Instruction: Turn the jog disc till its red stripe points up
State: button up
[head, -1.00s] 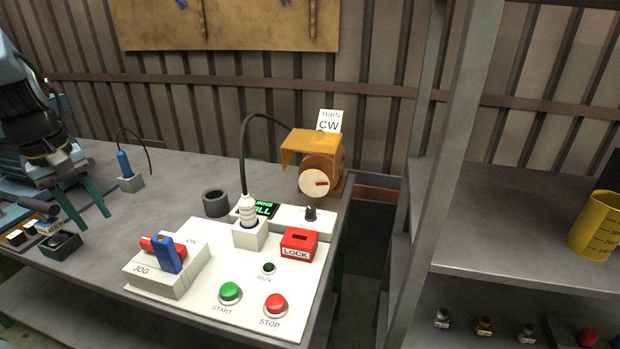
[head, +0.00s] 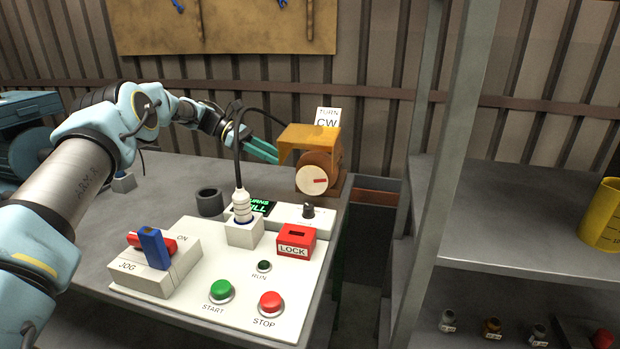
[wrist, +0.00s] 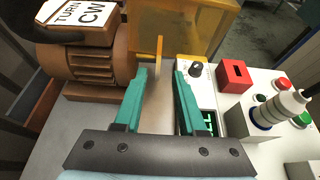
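The jog disc (head: 312,180) is a pale round disc on the front of the brown motor (head: 335,165). Its red stripe (head: 320,181) lies nearly level, reaching from near the centre towards the right. My gripper (head: 276,156) is left of the motor, by the orange guard (head: 307,137), with its teal fingers pointing at the disc's side. In the wrist view the disc (wrist: 159,58) shows edge-on, in line with the gap between the open fingertips (wrist: 161,73). I see no contact. The stripe is hidden in the wrist view.
The white panel (head: 205,285) in front carries a JOG switch (head: 154,248), red LOCK block (head: 296,241), START button (head: 221,291), STOP button (head: 270,304) and a corded plug (head: 241,207). A dark ring (head: 209,202) lies left of it.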

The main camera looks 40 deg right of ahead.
aim_at(305, 169)
jog(key=p+x, duration=0.1)
jog(key=x, duration=0.2)
jog(key=p+x, duration=0.1)
jog(key=x, duration=0.2)
jog(key=p+x, duration=0.2)
jog(key=x, duration=0.2)
jog(key=shift+s+d+r, duration=0.1)
jog(key=shift+d+r, duration=0.05)
jog(key=shift+r, duration=0.25)
jog(key=shift+s+d+f, duration=0.4)
jog(key=shift+s, duration=0.1)
jog(key=shift+c, duration=0.2)
grip_shut()
